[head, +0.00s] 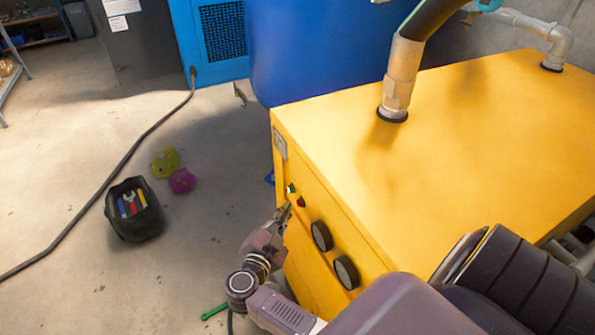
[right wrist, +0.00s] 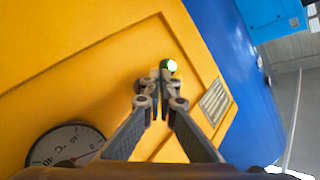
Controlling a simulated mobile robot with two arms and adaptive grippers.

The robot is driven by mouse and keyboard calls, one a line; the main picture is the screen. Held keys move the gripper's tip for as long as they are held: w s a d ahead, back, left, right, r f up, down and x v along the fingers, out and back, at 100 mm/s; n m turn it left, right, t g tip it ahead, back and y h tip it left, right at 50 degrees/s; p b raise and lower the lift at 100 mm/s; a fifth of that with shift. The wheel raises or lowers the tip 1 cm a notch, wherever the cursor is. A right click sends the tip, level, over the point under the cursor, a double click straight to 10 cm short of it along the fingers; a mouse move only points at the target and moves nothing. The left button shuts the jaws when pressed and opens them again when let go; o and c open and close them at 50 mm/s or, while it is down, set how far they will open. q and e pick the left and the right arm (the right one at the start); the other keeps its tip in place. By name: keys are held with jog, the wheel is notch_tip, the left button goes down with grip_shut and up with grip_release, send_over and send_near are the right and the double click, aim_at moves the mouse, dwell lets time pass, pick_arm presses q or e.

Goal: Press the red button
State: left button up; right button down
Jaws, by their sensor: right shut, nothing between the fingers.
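The red button (head: 301,202) is on the left-hand side panel of the yellow cabinet (head: 450,130), just below a green button (head: 290,188). In the right wrist view the green button (right wrist: 169,66) shows just past the fingertips, and the red button is not visible, perhaps hidden behind the fingers. My right gripper (head: 286,211) is shut and empty, its tips close to the panel near the red button; it also fills the middle of the right wrist view (right wrist: 160,84). I cannot tell whether the tips touch the button. My left gripper is not in view.
A grey pipe (head: 402,75) rises from the cabinet top. A black bag of tools (head: 134,210) and a hose (head: 100,195) lie on the open floor at left. A blue tank (head: 310,50) stands behind.

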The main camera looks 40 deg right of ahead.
jog(key=shift+s+d+p, duration=0.15)
jog(key=shift+d+p, duration=0.2)
jog(key=shift+d, duration=0.05)
jog(key=shift+s+d+p, duration=0.1)
jog(key=shift+d+p, duration=0.3)
jog(key=shift+d, duration=0.15)
dwell(0.5)
jog(key=shift+a, duration=0.15)
dwell(0.3)
jog(key=shift+w+a, duration=0.2)
jog(key=shift+a, duration=0.55)
jog(key=shift+w+a+b, duration=0.1)
jog(key=shift+w+a, duration=0.1)
jog(key=shift+a, duration=0.6)
jog(key=shift+w+a+b, duration=0.1)
jog(key=shift+w+a, duration=0.1)
jog(key=shift+a, duration=0.65)
jog(key=shift+w+a+b, duration=0.1)
jog(key=shift+w+a, duration=0.1)
jog(key=shift+a, duration=0.6)
